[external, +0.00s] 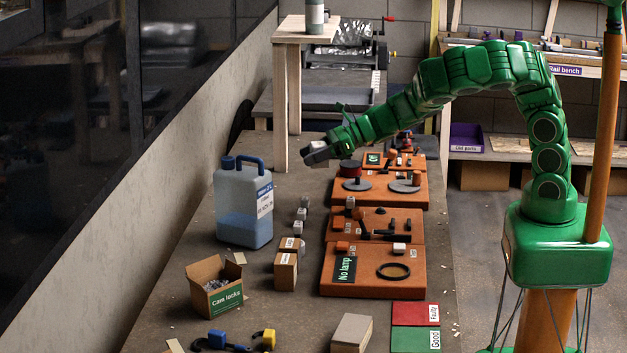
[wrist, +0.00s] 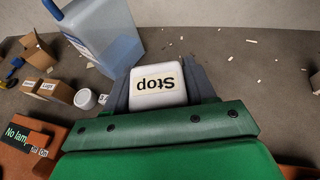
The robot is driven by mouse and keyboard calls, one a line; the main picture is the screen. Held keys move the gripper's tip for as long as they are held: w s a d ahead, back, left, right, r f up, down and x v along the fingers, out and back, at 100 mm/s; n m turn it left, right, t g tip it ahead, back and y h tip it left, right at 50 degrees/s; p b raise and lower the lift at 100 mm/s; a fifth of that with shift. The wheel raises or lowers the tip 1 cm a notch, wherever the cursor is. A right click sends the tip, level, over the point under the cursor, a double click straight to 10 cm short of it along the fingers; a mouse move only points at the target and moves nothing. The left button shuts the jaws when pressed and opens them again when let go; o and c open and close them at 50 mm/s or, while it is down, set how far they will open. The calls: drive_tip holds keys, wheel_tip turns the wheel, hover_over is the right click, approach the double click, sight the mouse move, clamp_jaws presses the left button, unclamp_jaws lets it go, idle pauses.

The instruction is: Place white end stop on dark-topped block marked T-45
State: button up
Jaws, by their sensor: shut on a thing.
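My gripper (external: 316,152) is shut on a white end stop (wrist: 158,85), whose face reads "Stop" upside down in the wrist view. It is a small white patch at the arm's tip in the external view (external: 319,146). My gripper holds it above the bench, behind the blue jug and left of the orange boards. Several small pale and grey blocks (external: 301,214) stand in a row right of the jug; their marks are too small to read. I cannot pick out a dark-topped block marked T-45.
A blue-tinted jug (external: 243,210) stands at the left of the bench. Orange boards (external: 340,285) with fittings run along the right. A "Cam locks" carton (external: 222,300) and brown boxes (external: 285,272) are nearer. A wooden post (external: 280,110) stands close by my gripper.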

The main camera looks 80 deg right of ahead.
drive_tip(key=s+a+r+n+g+y, duration=0.15)
drive_tip(key=a+n+y, duration=0.25)
drive_tip(key=a, duration=1.2)
drive_tip(key=s+a+r+n+g+y, duration=0.1)
drive_tip(key=s+a+n+g+y, duration=0.2)
drive_tip(key=a, duration=1.2)
drive_tip(key=s+a+r+n+g+y, duration=0.1)
drive_tip(key=s+a+n+g, duration=0.3)
drive_tip(key=s+a, duration=0.7)
drive_tip(key=s+a+n+g+y, duration=0.2)
drive_tip(key=s+a+n+g, duration=0.2)
drive_tip(key=s+a, duration=0.65)
hover_over(351, 332)
drive_tip(key=shift+g, duration=0.25)
drive_tip(key=shift+s+d+f, duration=0.1)
drive_tip(key=shift+f, duration=2.2)
drive_tip(key=shift+s+d+f, duration=0.1)
drive_tip(key=shift+f, duration=2.2)
drive_tip(key=shift+w+a+f, duration=0.1)
drive_tip(key=shift+w+f, duration=0.1)
drive_tip(key=shift+f, duration=1.55)
